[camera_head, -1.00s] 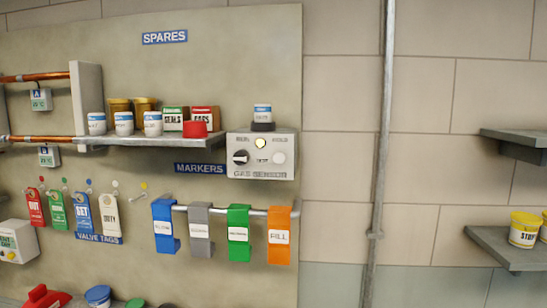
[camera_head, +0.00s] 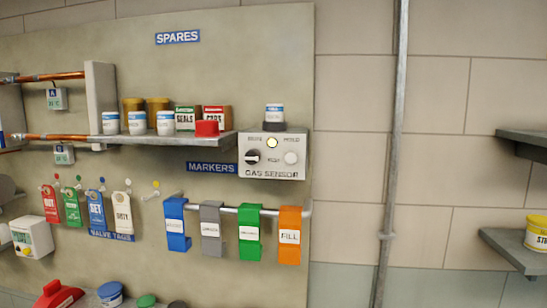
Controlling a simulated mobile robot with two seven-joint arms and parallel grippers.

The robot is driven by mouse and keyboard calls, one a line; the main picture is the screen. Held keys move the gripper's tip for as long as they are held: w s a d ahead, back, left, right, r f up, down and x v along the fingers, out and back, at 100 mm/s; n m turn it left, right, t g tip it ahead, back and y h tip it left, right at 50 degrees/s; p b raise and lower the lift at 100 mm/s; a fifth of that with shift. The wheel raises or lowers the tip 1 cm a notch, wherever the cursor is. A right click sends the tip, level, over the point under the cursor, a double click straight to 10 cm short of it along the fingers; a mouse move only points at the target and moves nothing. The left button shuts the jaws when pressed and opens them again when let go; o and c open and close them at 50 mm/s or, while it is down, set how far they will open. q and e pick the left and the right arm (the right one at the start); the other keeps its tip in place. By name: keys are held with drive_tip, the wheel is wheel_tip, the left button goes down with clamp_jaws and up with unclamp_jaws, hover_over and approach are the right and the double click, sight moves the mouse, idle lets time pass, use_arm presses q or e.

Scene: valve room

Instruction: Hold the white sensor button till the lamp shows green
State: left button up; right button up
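The gas sensor (camera_head: 272,173) is a pale grey box on the wall board, right of the shelf end. Its round white button (camera_head: 291,158) is at the right of its front. The lamp (camera_head: 271,142) above the middle glows pale yellow, not green. A black knob (camera_head: 253,157) is at the left of the front. Neither of my grippers is in view, and nothing touches the button.
A white jar with a blue label (camera_head: 274,112) stands on a dark base on top of the sensor. The spares shelf (camera_head: 175,138) holds jars and boxes to its left. Coloured markers (camera_head: 251,230) hang on a rail below. A vertical pipe (camera_head: 393,150) runs right of the board.

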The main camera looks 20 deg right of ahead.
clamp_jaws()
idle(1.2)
